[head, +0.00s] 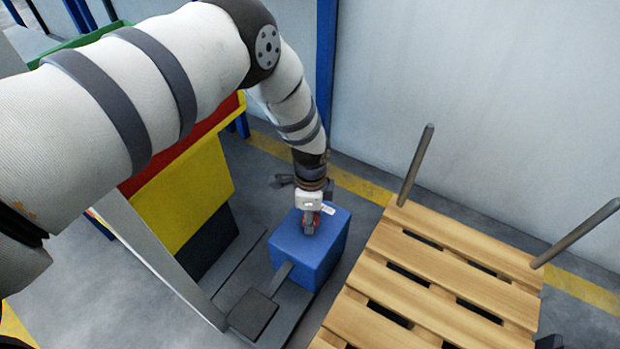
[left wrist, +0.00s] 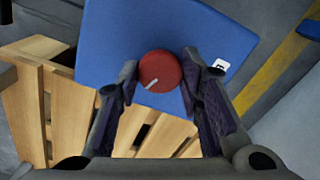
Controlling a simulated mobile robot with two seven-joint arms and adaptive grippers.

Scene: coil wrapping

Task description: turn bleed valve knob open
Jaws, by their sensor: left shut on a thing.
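The bleed valve knob (left wrist: 161,69) is a round red knob with a white pointer line, on the top face of a blue box (left wrist: 112,40). In the left wrist view the line points to the lower left. My left gripper (left wrist: 160,76) has one finger on each side of the knob and is shut on it. In the head view my left gripper (head: 309,226) points down at the top of the blue box (head: 301,258) and mostly hides the knob. A small white label (left wrist: 220,65) is right of the knob. My right gripper is not in view.
A wooden pallet (head: 440,270) with upright grey posts (head: 415,165) stands right of the box. A yellow and red machine (head: 185,200) stands to the left. A dark pedal-like plate (head: 252,314) lies in front of the box. A grey wall is behind.

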